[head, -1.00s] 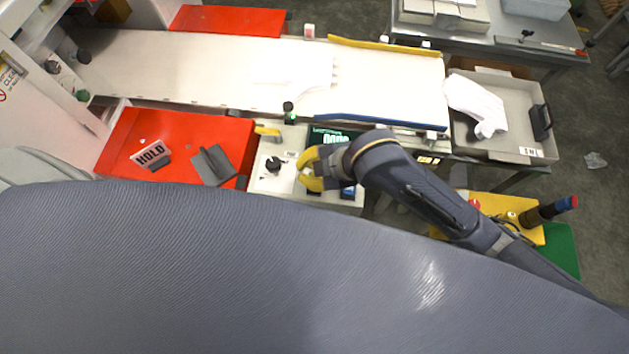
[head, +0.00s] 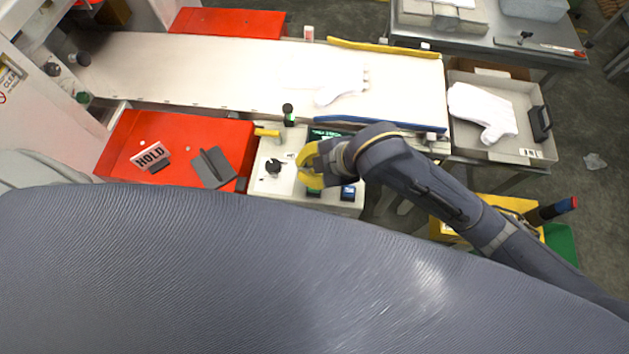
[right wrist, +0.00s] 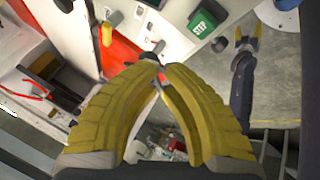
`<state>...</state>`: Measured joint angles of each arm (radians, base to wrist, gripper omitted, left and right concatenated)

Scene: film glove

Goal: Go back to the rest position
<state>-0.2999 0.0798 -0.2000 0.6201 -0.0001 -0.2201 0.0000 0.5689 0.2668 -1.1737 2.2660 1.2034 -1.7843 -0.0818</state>
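My right gripper (head: 309,166) hangs over the white control box (head: 268,180) in the head view. Its yellow fingers converge in the right wrist view (right wrist: 162,68), tips nearly together, with nothing held between them. My left gripper is outside the head view. It appears small at the upper right of the right wrist view (right wrist: 248,36), its yellow fingertips apart and empty. A white glove (head: 342,86) lies on the pale conveyor belt (head: 200,70). Another white glove (head: 482,112) lies in the grey tray (head: 525,100) at the belt's right end.
The control box carries a black knob (head: 273,166), a blue button (head: 348,192) and a dark display partly covered by my gripper. A red table (head: 125,130) with a HOLD sign (head: 151,156) stands left of it. A blue rail (head: 370,122) edges the belt.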

